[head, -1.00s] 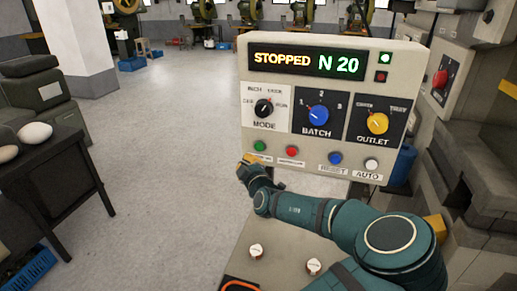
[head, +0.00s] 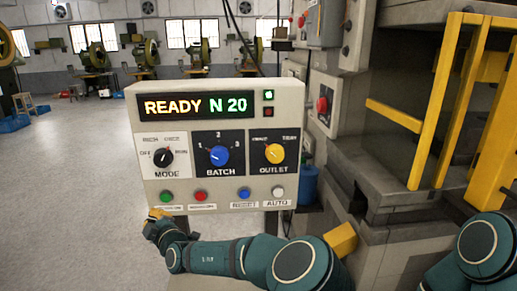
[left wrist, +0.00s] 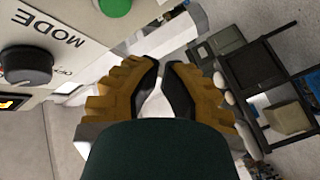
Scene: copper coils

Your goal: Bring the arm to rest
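The control panel (head: 222,140) stands in the middle of the head view. Its display (head: 196,105) reads READY N 20, and the upper, green lamp (head: 268,95) is lit. My left gripper (head: 156,216) is just below the green button (head: 166,197), at the panel's lower left. In the left wrist view the left gripper's fingertips (left wrist: 162,66) are close together with nothing between them. The green button (left wrist: 114,5) and the black MODE knob (left wrist: 27,67) lie to their upper left, apart from the fingers.
A yellow guard frame (head: 460,110) and a grey machine (head: 385,215) stand right of the panel. A blue cylinder (head: 309,185) is beside it. Open floor (head: 75,190) lies to the left. A dark table (left wrist: 255,65) shows in the left wrist view.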

